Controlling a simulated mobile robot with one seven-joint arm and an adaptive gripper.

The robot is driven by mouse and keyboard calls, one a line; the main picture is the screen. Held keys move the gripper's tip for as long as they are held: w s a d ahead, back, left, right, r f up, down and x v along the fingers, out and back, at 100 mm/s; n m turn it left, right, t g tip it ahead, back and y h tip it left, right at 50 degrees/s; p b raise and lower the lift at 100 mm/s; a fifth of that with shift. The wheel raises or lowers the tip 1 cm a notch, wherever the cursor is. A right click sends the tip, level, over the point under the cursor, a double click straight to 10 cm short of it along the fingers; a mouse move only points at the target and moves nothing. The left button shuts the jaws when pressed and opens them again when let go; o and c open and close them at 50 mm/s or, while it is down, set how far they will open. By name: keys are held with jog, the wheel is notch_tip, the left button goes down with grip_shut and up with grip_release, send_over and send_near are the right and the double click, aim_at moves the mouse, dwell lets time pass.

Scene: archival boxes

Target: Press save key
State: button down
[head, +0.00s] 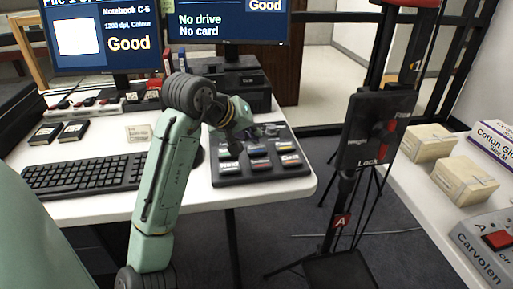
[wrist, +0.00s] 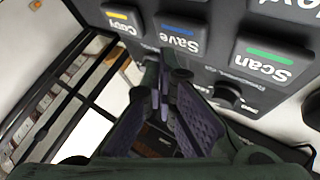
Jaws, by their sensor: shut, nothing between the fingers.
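The save key (wrist: 180,36), a dark key with a blue stripe, shows upside down in the wrist view between the yellow-striped Copy key (wrist: 124,20) and the green-striped Scan key (wrist: 268,60). My gripper (wrist: 166,72) is shut and empty. In the wrist view its fingertips appear just below the save key's lettered edge; I cannot tell whether they touch the panel. In the head view my arm partly covers the keypad's left side.
A keyboard (head: 85,176) lies on the desk left of my arm, with two monitors (head: 100,35) behind. A black stand with a lock panel (head: 376,130) rises right of the desk. Cardboard boxes (head: 465,180) sit on the right table. A round knob (wrist: 228,94) is near the Scan key.

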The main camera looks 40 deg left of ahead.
aim_at(254, 147)
jog(key=shift+f, duration=0.15)
jog(key=shift+f, duration=0.3)
jog(key=shift+f, duration=0.5)
dwell(0.6)
jog(key=shift+r, duration=0.1)
jog(key=shift+r+p, duration=0.7)
jog(key=shift+r, duration=0.1)
notch_tip(254, 147, up, 5)
jog(key=p, duration=0.5)
jog(key=shift+r, duration=0.1)
